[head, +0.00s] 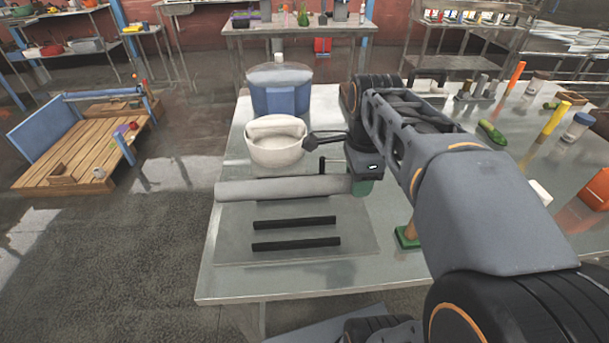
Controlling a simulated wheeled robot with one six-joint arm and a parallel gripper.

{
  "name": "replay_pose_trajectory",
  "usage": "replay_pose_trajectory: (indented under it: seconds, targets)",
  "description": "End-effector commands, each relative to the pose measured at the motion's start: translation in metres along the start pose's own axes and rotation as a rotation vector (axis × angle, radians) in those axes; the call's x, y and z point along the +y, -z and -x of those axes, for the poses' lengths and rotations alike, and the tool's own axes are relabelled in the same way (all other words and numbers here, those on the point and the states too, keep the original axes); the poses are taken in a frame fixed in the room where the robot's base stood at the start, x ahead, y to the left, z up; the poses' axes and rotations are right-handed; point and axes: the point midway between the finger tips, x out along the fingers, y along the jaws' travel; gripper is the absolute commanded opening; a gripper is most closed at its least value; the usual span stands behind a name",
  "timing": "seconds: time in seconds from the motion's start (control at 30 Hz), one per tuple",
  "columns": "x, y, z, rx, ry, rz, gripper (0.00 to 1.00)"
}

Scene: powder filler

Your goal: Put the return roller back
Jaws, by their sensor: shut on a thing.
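The return roller appears to be the long pale grey cylinder (280,189), lying left to right across the back of a flat grey plate (300,222). The plate bears two parallel black strips (295,234) in front of the roller. My gripper (354,178) is at the roller's right end and appears shut on it. My wrist hides the jaws and that end. I cannot tell whether the roller rests on the plate or hangs just above it.
A white tub (277,154) stands close behind the roller, and a blue container (281,99) behind that. A green-based block (407,237) stands right of the plate. Bottles and coloured items crowd the table's right side. The table's front left edge is clear.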

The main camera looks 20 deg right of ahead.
Motion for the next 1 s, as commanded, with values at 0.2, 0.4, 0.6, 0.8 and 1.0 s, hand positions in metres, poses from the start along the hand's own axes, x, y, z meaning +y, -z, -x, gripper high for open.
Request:
replay_pose_trajectory:
  seconds: [0.2,0.4,0.6,0.8,1.0]
  targets:
    - [-0.046,0.004,-0.021,-0.001,-0.006,-0.01,0.02]
    - [-0.091,0.004,-0.047,-0.001,-0.005,-0.011,0.02]
    - [-0.116,0.003,-0.076,-0.001,-0.001,-0.008,0.02]
    - [-0.127,0.002,-0.089,-0.001,0.0,-0.007,0.02]
    - [-0.132,0.002,-0.095,-0.001,0.001,-0.006,0.02]
